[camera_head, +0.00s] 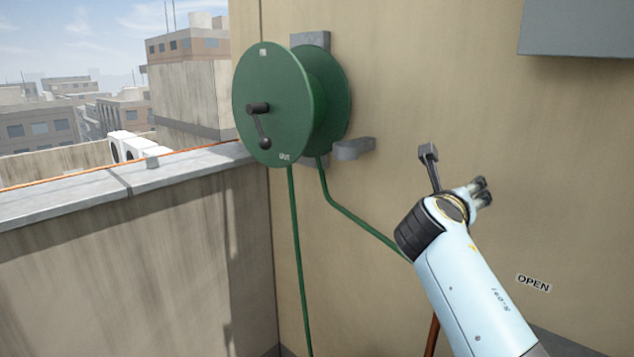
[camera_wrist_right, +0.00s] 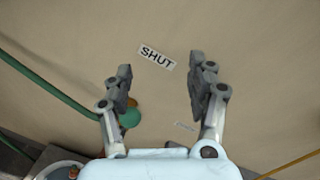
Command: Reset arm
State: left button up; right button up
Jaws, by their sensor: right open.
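My right gripper (camera_head: 481,191) is in front of the tan wall, with its fingers pointing up and to the right. In the right wrist view the right gripper (camera_wrist_right: 158,80) is open, with nothing between its fingers. A dark grey piece on a thin stem (camera_head: 429,154) stands out just left of the gripper; its lower end is hidden behind my arm. In the right wrist view a green round part (camera_wrist_right: 130,118) shows beside and partly behind the left finger. A SHUT label (camera_wrist_right: 157,58) is on the wall beyond the fingertips. My left gripper is not in view.
A green hose reel (camera_head: 270,105) with a crank is mounted on the wall at the left. Its green hose (camera_head: 350,215) runs behind my right arm. An OPEN label (camera_head: 534,283) is right of the arm. A grey box (camera_head: 580,28) is at upper right; a parapet (camera_head: 120,180) is left.

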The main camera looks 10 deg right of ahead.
jog(key=s+d+f+m+g+y, duration=0.25)
jog(key=s+f+m, duration=0.35)
jog(key=s+m, duration=0.3)
jog(key=s+d+f+m+g+y, duration=0.1)
jog(key=s+f+m+g, duration=0.2)
jog(key=s+f+m, duration=0.45)
jog(key=s+a+m+g+y, duration=0.25)
jog(key=s+a+m, duration=0.25)
jog(key=s+m, duration=0.45)
jog(key=s+a+m+g+y, duration=0.1)
jog(key=s+a+m+y, duration=0.4)
jog(key=s, duration=0.7)
jog(key=s+d+f+m+g+b, duration=0.2)
jog(key=f+b, duration=0.8)
jog(key=f, duration=2.8)
jog(key=s+d+f+b, duration=0.2)
jog(key=s+f+b, duration=0.4)
jog(key=s+f, duration=1.2)
notch_tip(320, 180, down, 3)
jog(key=shift+s+d+f+h, duration=0.1)
jog(key=shift+s+d+h, duration=0.05)
jog(key=shift+h, duration=0.15)
